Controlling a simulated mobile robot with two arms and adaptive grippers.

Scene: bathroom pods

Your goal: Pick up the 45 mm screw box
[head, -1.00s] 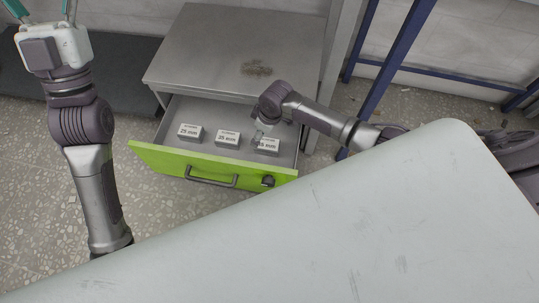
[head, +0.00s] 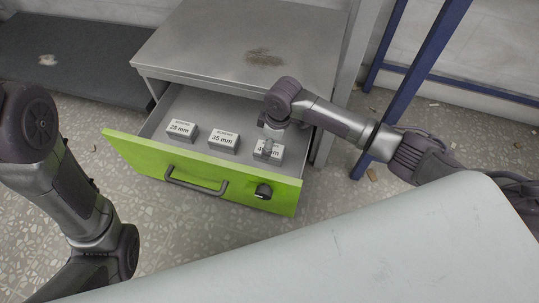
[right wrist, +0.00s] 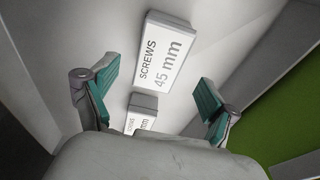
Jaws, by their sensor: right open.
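The 45 mm screw box (head: 276,153) is a small white-labelled grey box at the right of the open drawer (head: 208,105). Its label shows whole in the right wrist view (right wrist: 166,55). My right gripper (head: 268,142) is over this box in the head view and hides part of its label.
A 35 mm box (head: 223,141) and a 25 mm box (head: 181,130) stand left in the same drawer. The green drawer front (head: 140,160) has a dark handle (head: 195,184). The grey cabinet top (head: 230,50) overhangs the drawer's back. A blue frame post (head: 420,70) stands at right.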

